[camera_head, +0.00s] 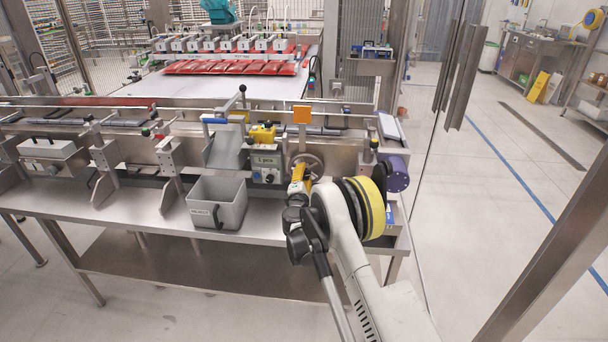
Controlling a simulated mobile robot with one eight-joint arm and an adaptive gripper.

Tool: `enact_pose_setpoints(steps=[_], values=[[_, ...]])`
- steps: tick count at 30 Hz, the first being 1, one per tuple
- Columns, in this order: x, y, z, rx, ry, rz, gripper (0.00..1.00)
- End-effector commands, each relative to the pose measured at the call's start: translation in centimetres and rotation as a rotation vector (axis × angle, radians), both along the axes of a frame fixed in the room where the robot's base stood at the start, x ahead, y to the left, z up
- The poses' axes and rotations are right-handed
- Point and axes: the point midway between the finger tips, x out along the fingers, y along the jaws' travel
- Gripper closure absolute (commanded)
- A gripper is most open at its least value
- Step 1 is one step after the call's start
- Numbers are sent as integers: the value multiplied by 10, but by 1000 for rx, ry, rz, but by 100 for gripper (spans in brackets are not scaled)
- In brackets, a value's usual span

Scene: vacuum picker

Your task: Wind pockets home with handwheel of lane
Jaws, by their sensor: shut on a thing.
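The handwheel (318,160) is a grey spoked ring on the front of the lane, right of the control box. My gripper (302,178) reaches it from the front and is shut on it at its lower left rim. My wrist and arm hide the lower part of the wheel and the exact contact. The lane (345,150) is a long steel machine with dark bars along its top. The pockets cannot be made out clearly.
A grey bin (232,193) stands on the steel bench left of my gripper. A control box (266,168) and a yellow block (262,134) sit beside the wheel. A purple cylinder (396,172) is at the lane's right end. Red packs (230,67) lie behind.

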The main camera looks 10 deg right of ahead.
Motion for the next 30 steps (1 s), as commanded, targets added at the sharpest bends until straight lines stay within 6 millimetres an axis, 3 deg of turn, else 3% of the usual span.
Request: enact_pose_setpoints(steps=[30], values=[[-1,-3,-2,-904,293,-1,93]])
